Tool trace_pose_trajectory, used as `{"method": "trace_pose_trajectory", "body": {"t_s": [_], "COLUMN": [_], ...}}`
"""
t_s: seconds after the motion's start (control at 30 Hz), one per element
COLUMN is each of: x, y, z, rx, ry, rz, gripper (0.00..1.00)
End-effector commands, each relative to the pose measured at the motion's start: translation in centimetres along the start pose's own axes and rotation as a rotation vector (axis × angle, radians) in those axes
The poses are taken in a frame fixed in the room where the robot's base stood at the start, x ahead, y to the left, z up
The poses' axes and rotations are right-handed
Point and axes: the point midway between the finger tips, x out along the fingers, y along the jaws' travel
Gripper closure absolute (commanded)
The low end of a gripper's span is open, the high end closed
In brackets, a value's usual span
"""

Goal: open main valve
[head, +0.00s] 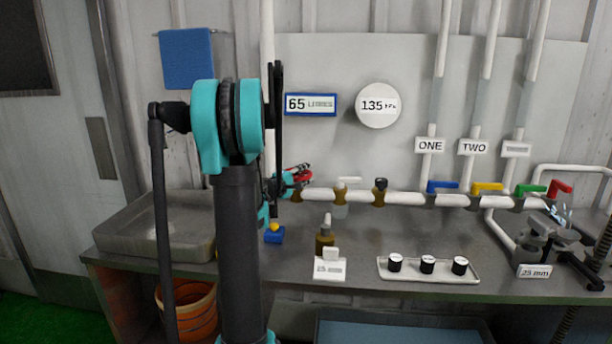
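No label reading "main valve" is legible. A red lever (302,176) shows at the left end of the white horizontal pipe, above a small brass-coloured fitting (296,195). My gripper (293,181) is at this lever, partly hidden by my teal and black arm. Dark finger parts overlap the red, but I cannot tell whether they touch or grip it. Another red lever (561,188) is at the pipe's right end, beyond the blue (442,186), yellow (487,188) and green (530,189) levers. My gripper is far from these.
The bench (350,250) holds a grey sink (165,228) at left, a small blue block (274,237), a brown bottle (325,236), a tray (428,275) with three black-and-white knobs, and a clamp-like device (550,245) at right. Gauges reading 65 (311,104) and 135 (378,105) hang above.

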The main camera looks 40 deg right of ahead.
Motion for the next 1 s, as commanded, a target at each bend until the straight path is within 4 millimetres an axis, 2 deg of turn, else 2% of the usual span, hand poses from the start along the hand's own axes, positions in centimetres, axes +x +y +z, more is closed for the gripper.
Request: {"method": "trace_pose_trajectory", "body": {"t_s": [0.13,0.4,0.43,0.77,1.0], "x": [-0.02,-0.04,-0.05,0.00,0.24], "y": [0.00,0.00,0.00,-0.02,-0.02], "z": [0.00,0.00,0.00,0.04,-0.08], "rx": [0.000,0.000,0.000,0.000,0.001], "ry": [0.000,0.000,0.000,0.018,0.123], "rz": [0.000,0.000,0.000,0.000,0.000], "gripper": [0.65,0.99,1.00,1.00,1.00]}}
